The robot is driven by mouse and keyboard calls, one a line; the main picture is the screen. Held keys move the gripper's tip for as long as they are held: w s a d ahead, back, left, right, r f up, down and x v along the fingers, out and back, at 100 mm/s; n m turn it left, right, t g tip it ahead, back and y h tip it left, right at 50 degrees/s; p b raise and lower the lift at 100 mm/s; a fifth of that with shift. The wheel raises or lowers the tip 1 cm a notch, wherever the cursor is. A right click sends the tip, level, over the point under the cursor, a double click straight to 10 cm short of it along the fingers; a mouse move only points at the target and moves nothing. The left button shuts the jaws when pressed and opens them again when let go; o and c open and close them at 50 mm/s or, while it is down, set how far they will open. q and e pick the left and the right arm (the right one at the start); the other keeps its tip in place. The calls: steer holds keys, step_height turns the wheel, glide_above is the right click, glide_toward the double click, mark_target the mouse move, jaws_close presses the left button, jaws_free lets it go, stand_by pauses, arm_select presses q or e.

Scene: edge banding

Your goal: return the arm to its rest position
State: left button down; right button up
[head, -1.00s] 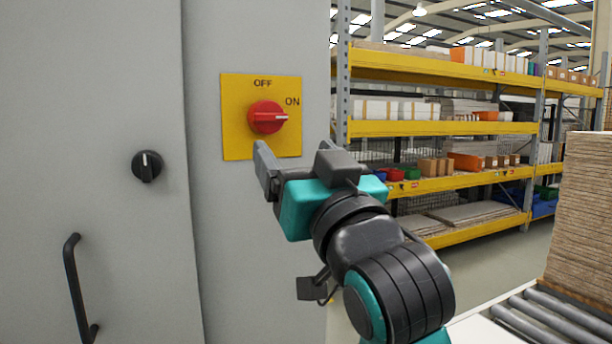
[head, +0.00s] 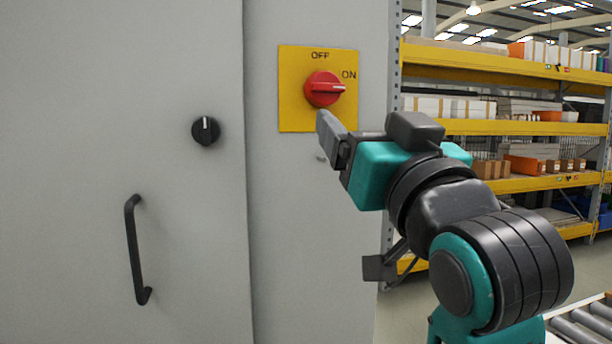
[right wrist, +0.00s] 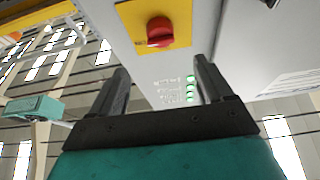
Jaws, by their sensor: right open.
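My right gripper (head: 326,136) is in the middle of the head view, just below the red rotary switch (head: 323,89). The switch sits on a yellow plate (head: 291,112) marked OFF and ON, and its white pointer points right, towards the ON side. In the right wrist view my right gripper (right wrist: 160,72) has its two fingers wide apart with nothing between them. The red switch (right wrist: 160,31) lies beyond the fingertips there, apart from them. My left gripper is in neither view.
The grey cabinet (head: 100,90) fills the left, with a black knob (head: 206,130) and a black handle (head: 134,250). Yellow-beamed shelving (head: 500,60) stands behind on the right. A roller conveyor (head: 585,325) is at the lower right.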

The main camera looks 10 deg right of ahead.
steer(key=w+f+n+g+p, duration=0.1)
steer(key=w+f+g+p, duration=0.1)
steer(key=w+f, duration=0.35)
steer(key=w+f+g+p, duration=0.1)
steer(key=w+f+g, duration=0.1)
steer(key=f, duration=0.6)
step_height(320, 180, down, 16)
steer(key=n+g+y+p, duration=0.1)
steer(key=g+p, duration=0.2)
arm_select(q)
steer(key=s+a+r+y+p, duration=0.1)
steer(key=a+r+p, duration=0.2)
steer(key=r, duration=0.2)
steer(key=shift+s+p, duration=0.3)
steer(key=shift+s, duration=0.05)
arm_select(e)
steer(key=s+d+f+g, duration=0.1)
steer(key=s+f+g, duration=0.3)
steer(key=s+f, duration=1.5)
step_height(320, 180, down, 4)
steer(key=shift+d+r+g, duration=0.25)
steer(key=shift+d+g, duration=0.05)
steer(key=shift+g, duration=0.1)
